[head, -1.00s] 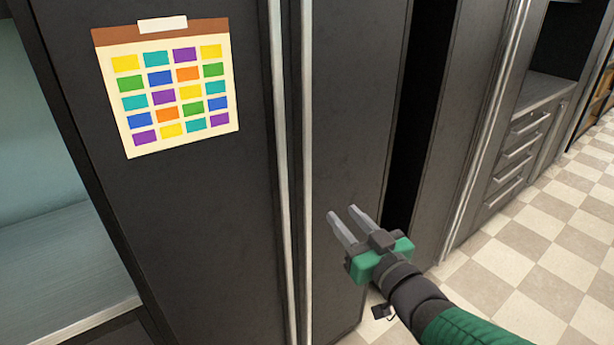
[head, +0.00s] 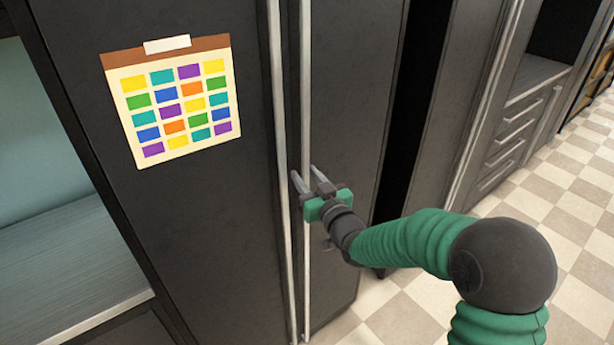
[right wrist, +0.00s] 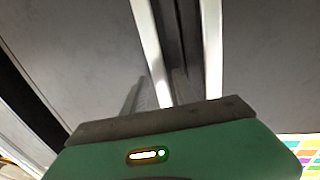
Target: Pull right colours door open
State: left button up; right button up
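The right door (head: 345,90) is a dark panel with a long, thin, pale vertical handle (head: 306,80) at its left edge. It looks closed against the left door (head: 205,215), which carries the colours chart (head: 175,105) and its own handle (head: 279,120). My right gripper (head: 307,175) is at the right door's handle, its fingers apart with the handle seemingly between them. In the right wrist view the handle (right wrist: 151,50) runs down between the fingers; contact cannot be told. My left gripper is not in view.
An open teal-walled recess with a shelf (head: 75,265) lies at the left. Grey drawers (head: 512,140) stand farther right. The checkered floor (head: 400,310) in front of the right door looks clear.

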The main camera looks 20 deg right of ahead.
jog(key=shift+a, duration=0.35)
jog(key=shift+c, duration=1.2)
jog(key=shift+d, duration=0.35)
grip_shut()
jog(key=shift+a, duration=0.15)
